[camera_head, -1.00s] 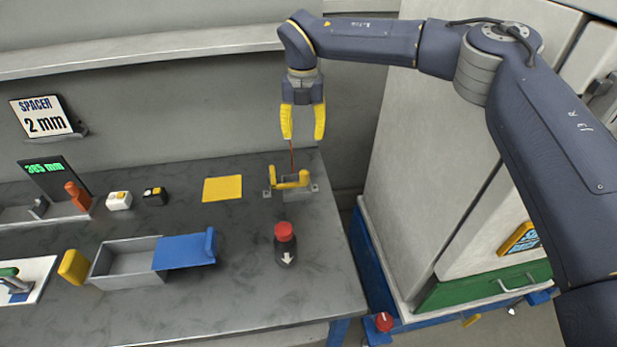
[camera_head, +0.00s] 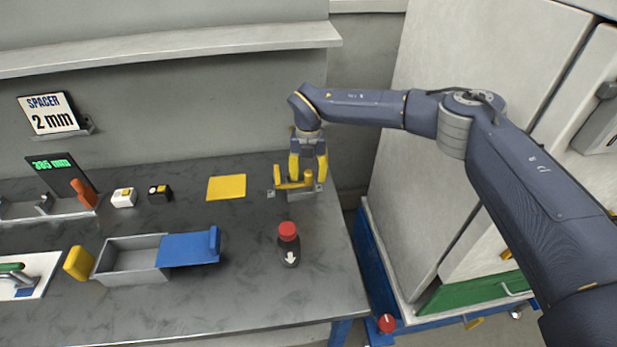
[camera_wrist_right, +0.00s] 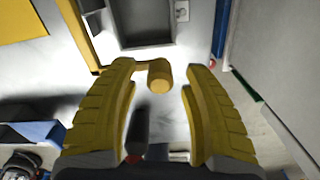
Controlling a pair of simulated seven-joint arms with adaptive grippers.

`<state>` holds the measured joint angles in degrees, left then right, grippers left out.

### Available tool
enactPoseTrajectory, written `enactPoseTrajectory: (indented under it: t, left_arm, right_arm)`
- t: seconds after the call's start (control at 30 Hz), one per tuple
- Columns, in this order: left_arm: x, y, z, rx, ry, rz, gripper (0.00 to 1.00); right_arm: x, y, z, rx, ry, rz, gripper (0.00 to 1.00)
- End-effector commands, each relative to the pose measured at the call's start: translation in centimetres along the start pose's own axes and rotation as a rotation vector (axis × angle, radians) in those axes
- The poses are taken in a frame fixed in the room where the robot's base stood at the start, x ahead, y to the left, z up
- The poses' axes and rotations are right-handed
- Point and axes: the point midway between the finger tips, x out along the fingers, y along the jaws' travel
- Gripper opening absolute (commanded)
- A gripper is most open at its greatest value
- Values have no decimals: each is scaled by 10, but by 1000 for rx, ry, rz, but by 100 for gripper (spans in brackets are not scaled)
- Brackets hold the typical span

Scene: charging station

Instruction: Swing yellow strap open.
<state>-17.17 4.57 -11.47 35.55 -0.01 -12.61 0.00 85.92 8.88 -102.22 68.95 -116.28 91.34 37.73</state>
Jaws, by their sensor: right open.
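The yellow strap (camera_head: 281,184) is a bar on a small grey fixture at the back right of the bench. In the right wrist view the strap (camera_wrist_right: 85,33) is an L-shaped bar ending in a round yellow knob (camera_wrist_right: 160,76). My right gripper (camera_head: 308,178), with yellow fingers, is down at the strap's right end. In the right wrist view the gripper (camera_wrist_right: 160,70) is open, with the knob between its fingertips and a gap on each side. The fingers partly hide the fixture in the head view. My left gripper is not in view.
A red-capped dark bottle (camera_head: 289,247) stands in front of the fixture. A yellow square (camera_head: 226,187) lies left of it. A grey box (camera_head: 125,262) with a blue lid (camera_head: 187,250) is front left. A tall cabinet (camera_head: 440,140) stands to the right. A shelf (camera_head: 150,50) runs above.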

Motion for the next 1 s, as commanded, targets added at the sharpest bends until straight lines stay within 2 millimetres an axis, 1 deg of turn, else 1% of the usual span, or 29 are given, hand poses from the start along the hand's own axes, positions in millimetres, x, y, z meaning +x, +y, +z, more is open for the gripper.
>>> enactPoseTrajectory:
  t: [0.03, 0.2, 0.57, 0.6, 1.0]
  left_arm:
    - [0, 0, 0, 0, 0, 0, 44]
    - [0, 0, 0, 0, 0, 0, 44]
    - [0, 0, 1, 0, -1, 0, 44]
    - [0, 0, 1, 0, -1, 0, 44]
    - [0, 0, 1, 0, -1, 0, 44]
  right_arm:
    - [5, 0, 0, 0, 1, 0, 48]
    - [13, 0, 0, 0, 0, -1, 48]
    - [16, 0, 0, -1, 0, -1, 48]
    - [16, 0, 0, -1, 0, -1, 49]
    - [16, 0, 0, -1, 0, -1, 3]
